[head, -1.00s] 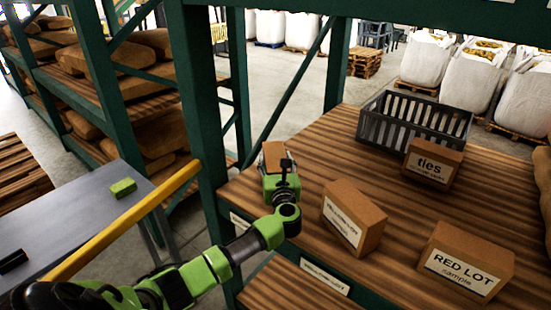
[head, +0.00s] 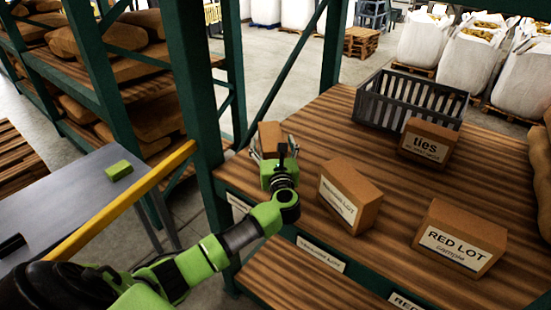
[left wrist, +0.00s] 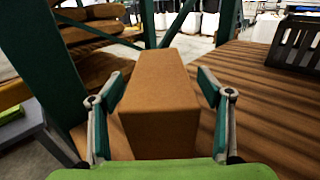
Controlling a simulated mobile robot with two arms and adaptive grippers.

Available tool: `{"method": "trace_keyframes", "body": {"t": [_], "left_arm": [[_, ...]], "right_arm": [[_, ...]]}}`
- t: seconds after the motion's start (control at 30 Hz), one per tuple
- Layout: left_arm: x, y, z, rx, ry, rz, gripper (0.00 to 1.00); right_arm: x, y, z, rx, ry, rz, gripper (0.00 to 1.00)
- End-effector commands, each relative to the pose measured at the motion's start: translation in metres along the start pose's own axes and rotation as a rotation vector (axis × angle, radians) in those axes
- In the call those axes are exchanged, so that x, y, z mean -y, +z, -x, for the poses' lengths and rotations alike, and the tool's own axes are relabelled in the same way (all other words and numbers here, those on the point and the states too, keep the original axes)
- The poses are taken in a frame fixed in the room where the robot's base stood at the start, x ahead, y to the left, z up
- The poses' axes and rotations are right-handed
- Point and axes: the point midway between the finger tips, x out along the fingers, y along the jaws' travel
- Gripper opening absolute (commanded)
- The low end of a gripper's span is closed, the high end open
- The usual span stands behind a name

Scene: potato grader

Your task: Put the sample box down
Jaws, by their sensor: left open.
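A plain brown box (head: 270,137) stands on the wooden shelf top near its left end, by the green upright. No label shows on the sides I see. My left gripper (head: 268,150) is at the box, with its fingers spread open on either side of it. In the left wrist view the box (left wrist: 160,90) stands between the open fingers, with a visible gap on the right; contact on the left is hard to tell. A box marked RED LOT sample (head: 462,238) stands at the front right of the shelf. My right gripper is not in view.
Another labelled carton (head: 350,195) stands right of my left gripper. A ties box (head: 428,142) and a grey slatted crate (head: 412,97) are behind it. A green upright (head: 200,110) and a yellow rail (head: 120,203) are left of the arm. Bare shelf lies between the cartons.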

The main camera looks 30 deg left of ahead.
Motion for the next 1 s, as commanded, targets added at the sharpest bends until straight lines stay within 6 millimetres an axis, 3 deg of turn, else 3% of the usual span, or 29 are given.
{"method": "trace_keyframes", "body": {"t": [0.3,0.5,1.0], "left_arm": [[0.0,-0.003,0.064,-0.002,-0.001,0.003,0.71],[0.0,-0.002,0.09,-0.001,-0.001,0.001,0.71],[-0.001,0.001,0.097,0.001,0.001,-0.001,0.71]], "right_arm": [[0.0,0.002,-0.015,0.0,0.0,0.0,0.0],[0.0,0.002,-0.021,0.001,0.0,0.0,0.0],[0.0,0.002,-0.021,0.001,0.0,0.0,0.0]]}}
